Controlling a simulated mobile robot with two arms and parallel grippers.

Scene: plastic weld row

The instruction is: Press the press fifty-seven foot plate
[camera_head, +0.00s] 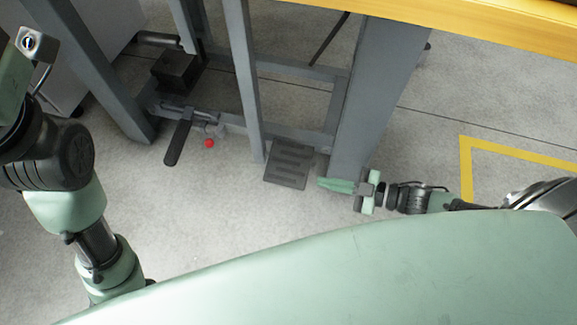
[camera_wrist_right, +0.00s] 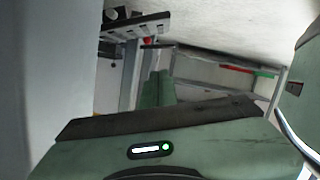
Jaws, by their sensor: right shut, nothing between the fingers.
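A dark ribbed foot plate (camera_head: 289,165) sits low at the foot of the grey press frame, near the middle of the head view. It also shows in the right wrist view as a ribbed slab (camera_wrist_right: 138,28) near the top. My right gripper (camera_head: 325,184) comes in from the right and is shut and empty. Its green fingers point left and end just right of the plate's lower right side; I cannot tell whether they touch it. The closed fingers (camera_wrist_right: 156,88) show in the wrist view below the plate. My left arm shows at the left, but its fingers are not seen.
A grey upright post (camera_head: 375,95) stands right behind my right gripper. A black lever (camera_head: 178,142) and a red knob (camera_head: 209,143) are left of the plate. A wooden tabletop (camera_head: 480,25) is above. Bare floor lies in front of the plate.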

